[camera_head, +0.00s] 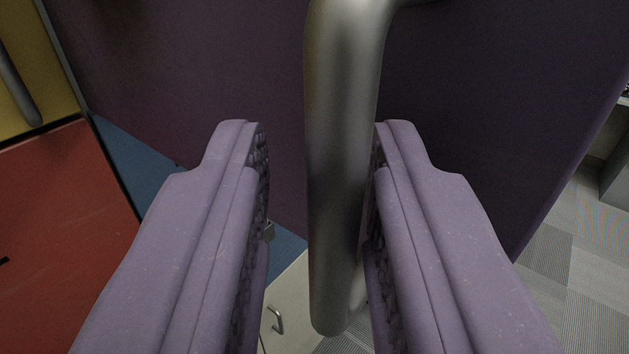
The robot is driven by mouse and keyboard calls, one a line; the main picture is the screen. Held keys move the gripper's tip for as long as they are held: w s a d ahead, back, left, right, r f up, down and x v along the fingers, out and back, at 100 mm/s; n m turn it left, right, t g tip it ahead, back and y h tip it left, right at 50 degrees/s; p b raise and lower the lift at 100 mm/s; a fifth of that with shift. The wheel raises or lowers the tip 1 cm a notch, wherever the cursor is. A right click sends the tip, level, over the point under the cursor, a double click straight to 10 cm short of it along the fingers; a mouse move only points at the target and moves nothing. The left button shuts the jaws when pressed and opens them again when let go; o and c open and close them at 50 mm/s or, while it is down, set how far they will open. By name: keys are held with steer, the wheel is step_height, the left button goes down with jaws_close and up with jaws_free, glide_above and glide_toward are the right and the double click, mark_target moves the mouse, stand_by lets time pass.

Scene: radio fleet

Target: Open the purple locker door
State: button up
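The purple locker door (190,60) fills the upper part of the view and stretches to the right. Its thick grey metal handle (342,150) hangs down between the two fingers of my gripper (318,150). My gripper has lilac fingers with dark ribbed inner pads and is open around the handle. The left finger stands clear of the handle with a wide gap. The right finger is close beside the handle; I cannot tell if it touches. The lower end of the handle shows between the fingers.
A red locker door (65,210) and a yellow one (35,70) with a dark handle (18,90) are at left. A blue surface (135,155) lies beside them. A pale door with a small handle (276,320) is below. Grey patterned floor (570,270) shows at right.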

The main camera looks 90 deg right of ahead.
steer(key=a+b, duration=0.1)
steer(key=a, duration=0.6)
steer(key=shift+w+a, duration=0.25)
steer(key=shift+a, duration=0.05)
